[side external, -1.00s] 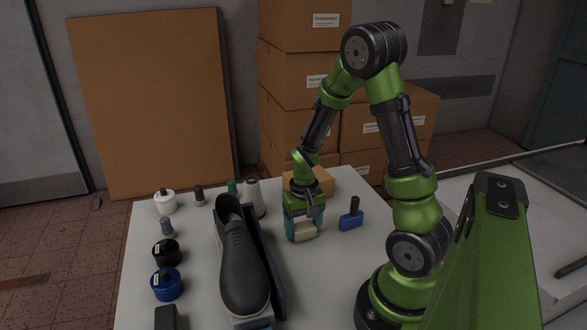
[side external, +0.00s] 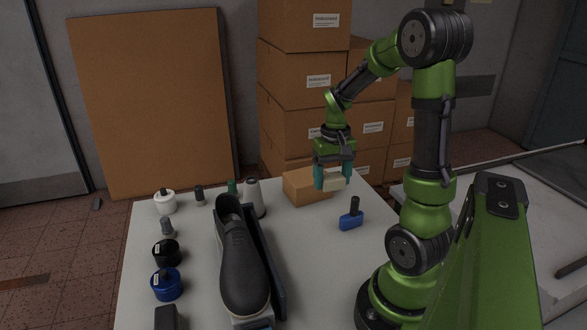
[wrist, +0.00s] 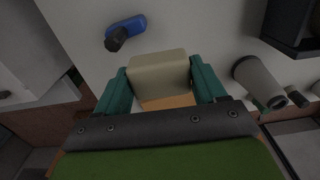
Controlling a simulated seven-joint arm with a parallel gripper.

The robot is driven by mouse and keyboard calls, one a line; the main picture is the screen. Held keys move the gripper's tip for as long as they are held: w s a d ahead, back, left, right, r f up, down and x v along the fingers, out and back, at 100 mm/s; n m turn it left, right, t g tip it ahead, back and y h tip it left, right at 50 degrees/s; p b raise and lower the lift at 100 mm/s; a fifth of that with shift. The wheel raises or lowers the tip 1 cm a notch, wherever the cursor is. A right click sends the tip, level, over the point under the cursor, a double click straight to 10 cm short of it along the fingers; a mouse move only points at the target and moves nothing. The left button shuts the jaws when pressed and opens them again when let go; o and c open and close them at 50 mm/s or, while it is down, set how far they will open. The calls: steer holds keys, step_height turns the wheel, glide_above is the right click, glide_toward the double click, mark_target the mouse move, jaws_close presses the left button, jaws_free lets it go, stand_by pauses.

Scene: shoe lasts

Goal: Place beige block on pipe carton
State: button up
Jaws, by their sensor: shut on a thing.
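The beige block (side external: 333,181) is held between the teal fingers of my gripper (side external: 332,176), which is shut on it and raised above the table. In the wrist view the beige block (wrist: 159,75) sits between both fingers of my gripper (wrist: 160,84). The pipe carton appears to be the small orange-brown box (side external: 303,187) on the table's far side, just left of and below the gripper in the side view. In the wrist view part of the carton (wrist: 168,102) shows just below the block, mostly hidden by it and the gripper.
A blue stamp-like tool with a dark handle (side external: 351,219) stands to the right on the table (side external: 310,270). A dark shoe (side external: 240,262) on its stand fills the middle. A grey thread cone (side external: 254,197) and several small containers are to the left. Large cartons (side external: 303,68) are stacked behind.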

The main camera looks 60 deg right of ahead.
glide_above(308, 175)
steer(key=shift+f, duration=0.8)
steer(key=shift+a+f, duration=0.1)
steer(key=shift+f, duration=1.6)
steer(key=shift+f, duration=0.15)
steer(key=o, duration=1.1)
steer(key=shift+c, duration=0.2)
